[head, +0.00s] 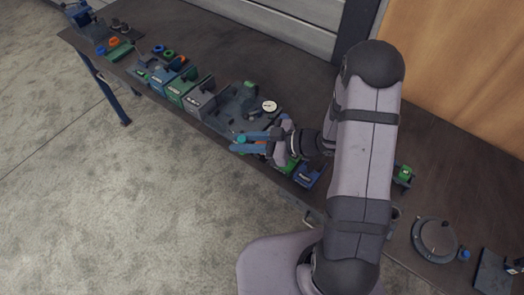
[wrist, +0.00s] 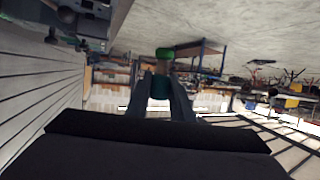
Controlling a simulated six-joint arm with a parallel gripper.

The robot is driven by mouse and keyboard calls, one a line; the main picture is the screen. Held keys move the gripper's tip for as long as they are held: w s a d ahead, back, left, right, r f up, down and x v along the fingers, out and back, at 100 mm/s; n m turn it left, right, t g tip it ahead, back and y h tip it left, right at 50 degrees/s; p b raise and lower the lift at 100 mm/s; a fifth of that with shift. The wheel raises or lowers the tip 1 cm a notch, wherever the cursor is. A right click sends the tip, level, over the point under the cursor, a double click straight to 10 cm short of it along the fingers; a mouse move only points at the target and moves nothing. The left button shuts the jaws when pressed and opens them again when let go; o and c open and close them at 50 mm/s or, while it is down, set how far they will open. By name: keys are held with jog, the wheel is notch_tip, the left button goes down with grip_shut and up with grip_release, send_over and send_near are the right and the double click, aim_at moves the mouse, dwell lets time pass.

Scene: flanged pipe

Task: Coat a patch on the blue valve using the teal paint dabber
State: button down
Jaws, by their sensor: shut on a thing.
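My gripper (head: 240,143) reaches left over the bench's front edge, below the dial gauge. It is shut on the teal paint dabber (head: 241,139), of which only a small teal piece shows between the fingers. In the wrist view the two fingers (wrist: 161,100) clasp the dabber's dark teal body (wrist: 160,82), and a green end (wrist: 165,53) sticks out beyond them. I cannot single out the blue valve; several blue parts are on the bench, including a small blue knob (head: 464,254) at the right and a blue block (head: 309,174) just right of the gripper.
The dark bench (head: 300,75) runs from upper left to lower right. A dial gauge (head: 269,106), grey boxes (head: 199,98) and green boxes stand along its front. A round flanged plate (head: 435,238) sits at the right. The bench's back strip is clear.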

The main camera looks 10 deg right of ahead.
jog(key=w+d+r+m+t+h, duration=0.3)
jog(key=w+m+t, duration=0.2)
jog(key=w, duration=0.5)
jog(key=w+d+f+m+t+h, duration=0.1)
jog(key=w+d+m+t+h, duration=0.35)
jog(key=d+m+h, duration=0.55)
jog(key=d+f+n+b, duration=0.1)
jog(key=f, duration=0.1)
jog(key=w+d+f+n+y+b, duration=0.1)
jog(key=f+b, duration=0.1)
jog(key=f, duration=0.1)
jog(key=d+f+n+g+y+b, duration=0.1)
jog(key=f, duration=0.2)
jog(key=shift+w+b, duration=0.35)
jog(key=shift+b, duration=0.05)
jog(key=shift+s+a, duration=0.35)
jog(key=shift+a, duration=0.05)
notch_tip(320, 180, up, 8)
jog(key=p, duration=0.5)
jog(key=shift+s, duration=0.15)
